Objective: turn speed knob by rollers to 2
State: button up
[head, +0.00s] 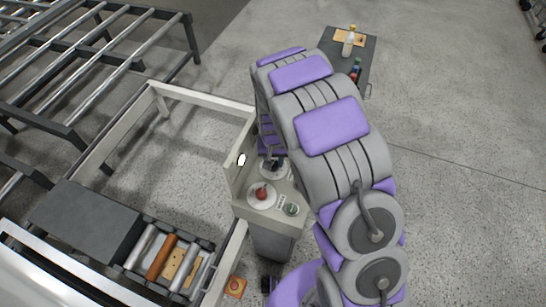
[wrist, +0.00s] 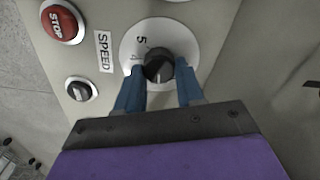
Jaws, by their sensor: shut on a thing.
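The black speed knob (wrist: 158,68) sits on a round white dial (wrist: 130,44) with the numbers 5 and 4 showing; other numbers are hidden by the knob and my fingers. A "SPEED" label (wrist: 104,52) is left of the dial. My gripper (wrist: 160,72) has its blue fingers on either side of the knob and is shut on it. The knob's pointer is not clear enough to read a setting. In the head view my arm reaches down to the grey control panel (head: 277,209), and my gripper (head: 271,160) is partly hidden by the arm.
A red STOP button (wrist: 62,22) and a small black switch (wrist: 81,89) lie left of the dial. Rollers (head: 160,257) lie lower left; a dark cart (head: 345,62) stands behind.

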jog(key=shift+s+m, duration=0.15)
jog(key=shift+m, duration=0.35)
jog(key=shift+f, duration=0.1)
jog(key=o, duration=0.8)
jog(key=shift+s, duration=0.1)
jog(key=shift+o, duration=1.2)
jog(key=shift+a, duration=0.1)
notch_tip(320, 180, up, 17)
jog(key=p, duration=0.1)
jog(key=shift+w+r+p, duration=0.2)
jog(key=shift+p, duration=0.2)
